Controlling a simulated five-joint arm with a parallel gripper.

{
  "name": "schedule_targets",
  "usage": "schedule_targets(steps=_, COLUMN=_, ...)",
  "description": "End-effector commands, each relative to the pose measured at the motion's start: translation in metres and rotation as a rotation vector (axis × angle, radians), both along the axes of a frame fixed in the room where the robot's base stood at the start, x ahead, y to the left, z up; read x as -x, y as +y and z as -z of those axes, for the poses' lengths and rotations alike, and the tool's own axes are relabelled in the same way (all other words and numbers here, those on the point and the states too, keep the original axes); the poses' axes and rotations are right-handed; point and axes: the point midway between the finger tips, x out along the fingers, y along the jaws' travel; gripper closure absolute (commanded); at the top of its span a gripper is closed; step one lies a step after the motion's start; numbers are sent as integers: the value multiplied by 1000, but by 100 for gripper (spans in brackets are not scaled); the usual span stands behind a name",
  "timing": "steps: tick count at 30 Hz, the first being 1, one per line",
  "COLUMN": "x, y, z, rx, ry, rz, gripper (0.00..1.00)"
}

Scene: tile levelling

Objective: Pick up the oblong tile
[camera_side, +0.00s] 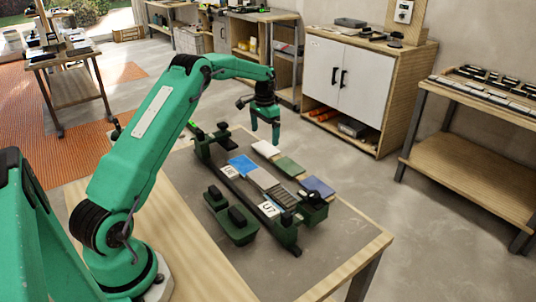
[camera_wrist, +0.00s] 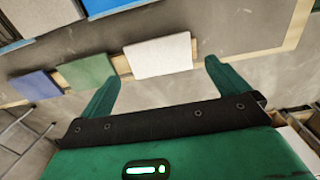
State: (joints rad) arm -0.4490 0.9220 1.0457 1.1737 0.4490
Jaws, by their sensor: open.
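A white tile (camera_side: 265,148), a green tile (camera_side: 289,166) and a blue-purple tile (camera_side: 318,186) lie in a row behind the green fixture on the table. In the wrist view the white tile (camera_wrist: 158,57) looks oblong and lies just beyond the fingertips, between their lines. The green tile (camera_wrist: 85,75) and the blue-purple tile (camera_wrist: 37,86) lie left of it there. Which one is called the oblong tile is not certain; the white one fits. My gripper (camera_side: 265,136) is open and empty, pointing down above the white tile; it also shows in the wrist view (camera_wrist: 161,74).
The green fixture (camera_side: 231,176) holds a bright blue tile (camera_side: 242,165) and a grey tile (camera_side: 262,179) by labels U6 and U7. A green block with black knobs (camera_side: 238,231) stands in front. The table's right side is bare. Cabinets and benches stand beyond it.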

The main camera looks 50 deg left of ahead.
Motion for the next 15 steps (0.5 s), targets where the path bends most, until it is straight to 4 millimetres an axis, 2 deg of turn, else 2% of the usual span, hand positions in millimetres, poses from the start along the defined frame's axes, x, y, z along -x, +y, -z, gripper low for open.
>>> schedule_targets(steps=9, x=-2, y=-2, z=35, rx=1, ry=3, rz=0, gripper=0)
schedule_targets(steps=15, x=-2, y=-1, z=47, rx=0, ry=0, rz=0, gripper=0)
